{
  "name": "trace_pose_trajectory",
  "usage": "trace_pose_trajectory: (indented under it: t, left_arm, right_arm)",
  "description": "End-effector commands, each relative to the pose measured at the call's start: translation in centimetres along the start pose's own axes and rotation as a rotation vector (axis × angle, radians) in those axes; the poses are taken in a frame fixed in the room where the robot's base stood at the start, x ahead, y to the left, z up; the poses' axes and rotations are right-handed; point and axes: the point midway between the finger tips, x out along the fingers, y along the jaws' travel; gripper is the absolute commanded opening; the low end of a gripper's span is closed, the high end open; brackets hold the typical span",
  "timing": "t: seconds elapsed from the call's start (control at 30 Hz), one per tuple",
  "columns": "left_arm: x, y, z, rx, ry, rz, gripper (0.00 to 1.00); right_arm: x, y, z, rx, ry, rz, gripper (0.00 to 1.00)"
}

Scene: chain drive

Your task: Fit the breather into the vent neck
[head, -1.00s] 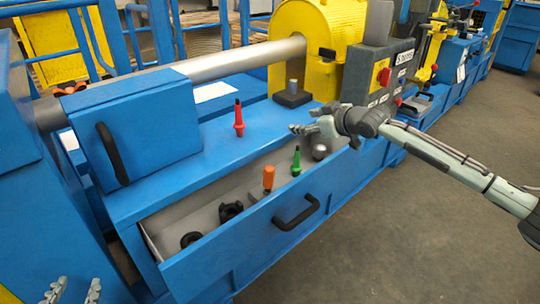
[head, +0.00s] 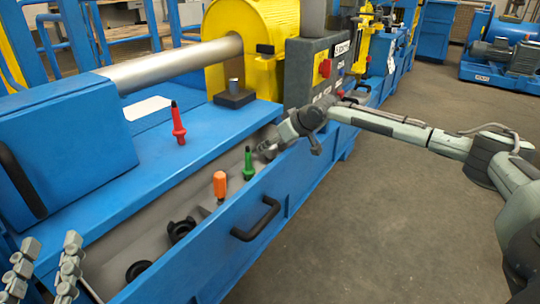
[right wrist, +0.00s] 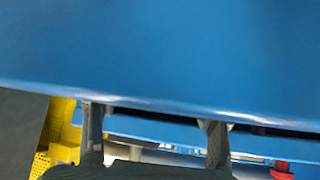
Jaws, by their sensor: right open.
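My right gripper (head: 266,150) is low over the far right end of the open drawer, its fingers open; they also show apart and empty in the right wrist view (right wrist: 155,120). The round grey piece seen there earlier is now hidden by that gripper; I cannot tell if it is the breather. A black block with a short grey post (head: 234,95) stands upright on the blue deck before the yellow housing; I cannot tell if it is the vent neck. My left gripper (head: 46,265) is open and empty at the lower left, away from the drawer.
The drawer (head: 195,262) holds an orange-handled tool (head: 220,186), a green tool (head: 248,163) and black rings (head: 180,230). A red tool (head: 178,125) stands on the deck. The drawer's black handle (head: 257,220) sticks out.

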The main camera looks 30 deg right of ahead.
Motion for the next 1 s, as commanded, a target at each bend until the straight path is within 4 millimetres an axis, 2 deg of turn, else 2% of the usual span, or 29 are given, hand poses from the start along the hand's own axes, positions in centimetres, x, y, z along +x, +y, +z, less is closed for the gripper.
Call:
trace_pose_trajectory:
  t: [0.27, 0.7, 1.0]
  left_arm:
    - [0.01, 0.14, -0.45, -0.003, 0.02, 0.002, 0.38]
    - [0.01, 0.12, -0.45, -0.003, 0.02, 0.002, 0.38]
    - [0.03, 0.12, -0.46, -0.002, 0.018, 0.002, 0.38]
  right_arm:
    - [0.39, 0.04, -0.03, -0.001, 0.001, 0.001, 0.61]
    - [0.37, 0.03, -0.02, -0.001, 0.0, 0.001, 0.07]
    - [0.22, 0.04, -0.2, -0.001, 0.002, 0.001, 0.06]
